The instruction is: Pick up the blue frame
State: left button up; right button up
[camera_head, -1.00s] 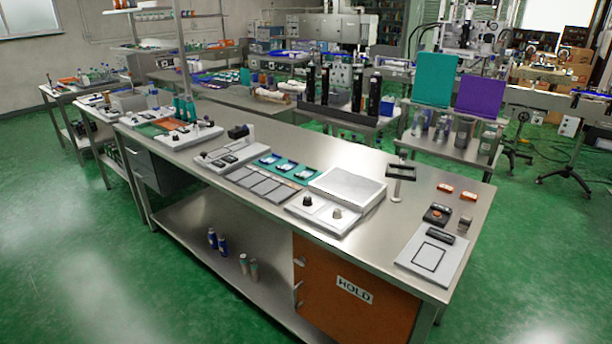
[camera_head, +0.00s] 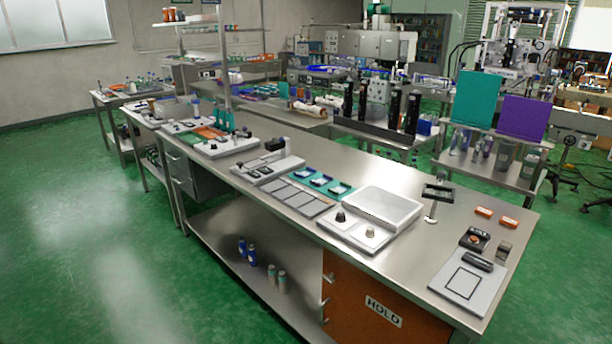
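Three small pale frame-like pieces with blue showing in them lie in a row in a teal tray (camera_head: 330,179) on the long steel workbench (camera_head: 452,210). They are the left piece (camera_head: 304,173), the middle piece (camera_head: 320,181) and the right piece (camera_head: 338,189). They are too small to tell which is the blue frame. Neither of my grippers is in view.
Grey flat pads (camera_head: 292,197) lie in front of the tray. A white knobbed panel (camera_head: 355,231) and a silver plate (camera_head: 384,207) stand to its right. A dark-topped post (camera_head: 435,200) rises farther right. Green floor (camera_head: 90,240) is open at the left.

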aim_at(309, 171)
jog(key=i+j, duration=0.5)
jog(key=i+j+u, duration=0.15)
jog(key=i+j, duration=0.3)
jog(key=i, duration=0.25)
